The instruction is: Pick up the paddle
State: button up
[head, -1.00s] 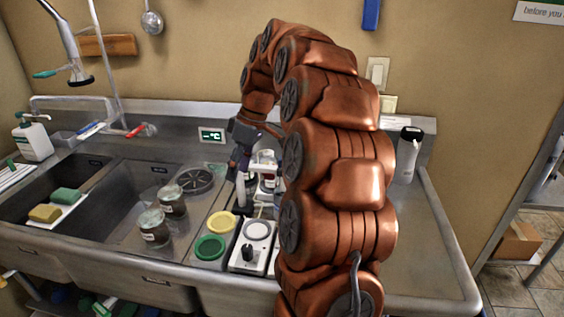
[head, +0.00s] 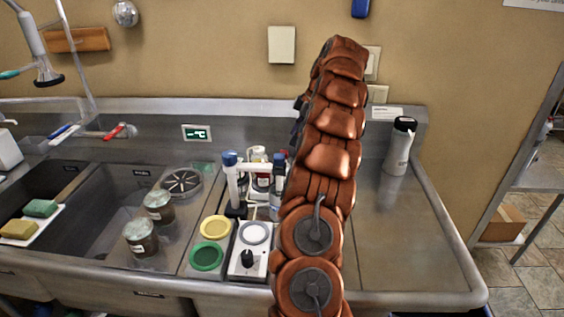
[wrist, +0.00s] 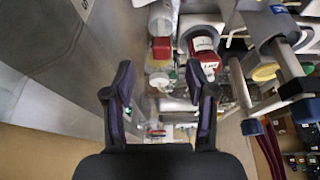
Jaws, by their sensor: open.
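I cannot pick out a paddle with certainty in either view. My gripper shows in the wrist view (wrist: 159,72) with its two dark fingers spread apart and nothing held between them. Beyond the fingers are a container with a red lid or band (wrist: 161,48) and a red-and-white labelled bottle (wrist: 204,48); I cannot judge their distance. In the head view the gripper is mostly hidden behind my copper-coloured arm.
Blue-capped white tubes (head: 232,184) stand beside bottles left of my arm. A white stirrer-like device (head: 249,250), green lid (head: 206,257) and yellow lid (head: 215,228) sit in front. Two jars (head: 140,238) are further left. The right counter (head: 395,245) is clear, with a flask (head: 399,147) behind.

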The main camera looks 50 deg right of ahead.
aim_at(285, 151)
jog(key=shift+w+a+f, duration=0.5)
jog(key=shift+f, duration=0.3)
jog(key=shift+p+x, duration=1.6)
jog(key=shift+x, duration=1.35)
grip_shut()
jog(key=shift+r, duration=0.1)
